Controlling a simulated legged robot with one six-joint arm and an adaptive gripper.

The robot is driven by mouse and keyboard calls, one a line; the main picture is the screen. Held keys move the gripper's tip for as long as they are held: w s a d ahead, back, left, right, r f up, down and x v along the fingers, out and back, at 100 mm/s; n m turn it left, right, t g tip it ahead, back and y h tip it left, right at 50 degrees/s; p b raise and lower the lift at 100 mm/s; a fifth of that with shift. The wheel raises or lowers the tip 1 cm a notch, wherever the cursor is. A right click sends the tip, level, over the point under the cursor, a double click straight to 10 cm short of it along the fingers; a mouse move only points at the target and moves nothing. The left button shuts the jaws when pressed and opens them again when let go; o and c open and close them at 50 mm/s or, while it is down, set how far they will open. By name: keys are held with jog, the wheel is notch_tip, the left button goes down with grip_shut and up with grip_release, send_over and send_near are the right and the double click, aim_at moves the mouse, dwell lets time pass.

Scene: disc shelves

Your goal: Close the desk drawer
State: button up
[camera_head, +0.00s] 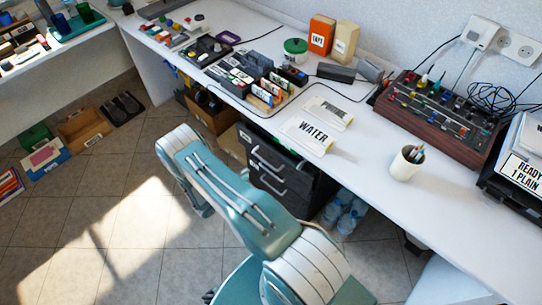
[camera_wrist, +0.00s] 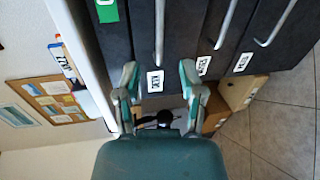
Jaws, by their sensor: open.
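A dark drawer cabinet (camera_head: 293,181) stands under the white desk (camera_head: 232,103), with silver bar handles on its stacked fronts. In the wrist view its dark fronts (camera_wrist: 180,35) appear turned sideways, with several handles and white labels; a green label shows at the upper left. I cannot tell clearly how far any drawer stands out. My gripper (camera_wrist: 159,72) is open and empty, its teal fingers spread apart by the labelled end of the fronts. In the head view my arm covers part of the space before the cabinet, and my fingertips are not clearly visible.
Cardboard boxes (camera_head: 215,115) stand left of the cabinet, and water bottles (camera_head: 345,213) stand to its right. A pen cup (camera_head: 406,163), a WATER card (camera_head: 308,135) and electronics lie on the desk. The tiled floor (camera_head: 125,215) left of my arm is clear.

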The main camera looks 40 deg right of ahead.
aim_at(265, 161)
jog(key=shift+m, duration=0.4)
jog(key=x, duration=1.1)
jog(key=shift+d+f, duration=0.15)
jog(key=shift+d, duration=0.05)
jog(key=shift+a, duration=0.1)
grip_shut()
